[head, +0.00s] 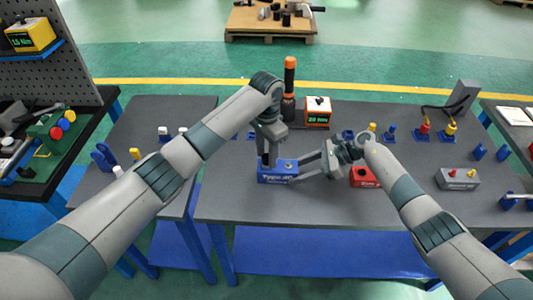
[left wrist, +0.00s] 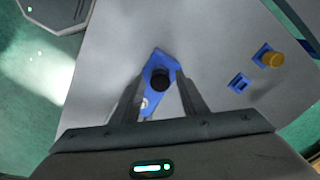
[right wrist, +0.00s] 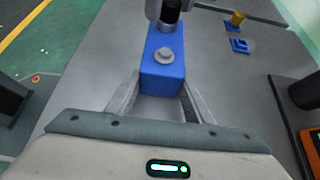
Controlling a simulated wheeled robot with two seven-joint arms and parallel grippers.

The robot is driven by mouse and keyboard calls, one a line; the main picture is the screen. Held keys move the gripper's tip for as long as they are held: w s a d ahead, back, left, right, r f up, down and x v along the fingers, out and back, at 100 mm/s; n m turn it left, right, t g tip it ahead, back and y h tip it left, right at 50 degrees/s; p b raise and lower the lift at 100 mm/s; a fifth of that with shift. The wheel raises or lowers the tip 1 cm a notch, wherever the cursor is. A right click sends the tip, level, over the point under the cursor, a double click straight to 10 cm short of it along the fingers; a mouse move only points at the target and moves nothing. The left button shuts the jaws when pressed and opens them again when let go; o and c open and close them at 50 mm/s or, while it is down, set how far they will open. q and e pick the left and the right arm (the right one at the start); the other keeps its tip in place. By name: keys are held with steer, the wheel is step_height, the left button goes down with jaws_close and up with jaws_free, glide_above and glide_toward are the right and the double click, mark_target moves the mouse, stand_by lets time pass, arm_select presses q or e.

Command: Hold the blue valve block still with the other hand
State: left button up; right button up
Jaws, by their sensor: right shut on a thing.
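The blue valve block (head: 277,172) stands on the grey table, with a pale label on its front and a grey round fitting (right wrist: 164,56) on top. My right gripper (right wrist: 161,82) is shut on the block, a finger against each side of its near end. My left gripper (head: 268,150) points down over the other end of the block. In the left wrist view its fingers stand apart on either side of a black round knob (left wrist: 160,79), with a gap showing. The left gripper partly hides the knob in the head view.
A black and orange bottle-shaped tool (head: 289,85) and an orange box with a green display (head: 318,112) stand behind the block. A red block (head: 364,177) is close right of my right gripper. A grey box (head: 458,179) stands farther right. The table front is clear.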

stand_by(0.3)
arm_select(q)
steer(key=n, duration=0.5)
stand_by(0.4)
steer(key=n, duration=0.2)
steer(key=shift+d+n, duration=0.1)
steer(key=shift+n, duration=1.6)
steer(key=n, duration=0.5)
